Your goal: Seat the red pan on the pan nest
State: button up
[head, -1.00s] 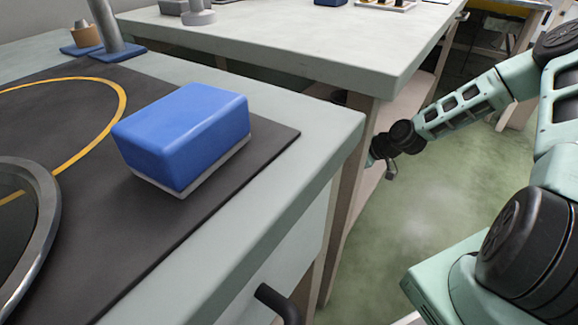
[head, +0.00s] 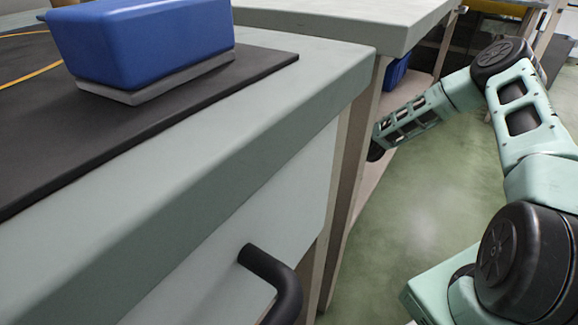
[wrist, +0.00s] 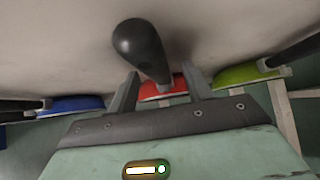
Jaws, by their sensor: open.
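The red pan (wrist: 160,90) shows in the wrist view just beyond my gripper (wrist: 160,72). Its black handle (wrist: 140,48) points toward the camera and appears between the two fingers. My gripper is open, with a finger on each side of the handle in the picture; I cannot tell whether they touch it. In the head view the end of my arm is hidden behind the bench leg, and the red pan is not visible. I cannot make out the pan nest in either current view.
A blue pan (wrist: 75,105) lies left of the red one and a green pan (wrist: 245,73) right. In the head view, a blue block (head: 150,45) on a grey base sits on a black mat (head: 130,120). A dark drawer handle (head: 275,280) juts out. Open floor (head: 420,220) lies right.

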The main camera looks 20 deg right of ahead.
jog(key=shift+w+f, duration=0.15)
grip_shut()
jog(key=shift+a, duration=0.1)
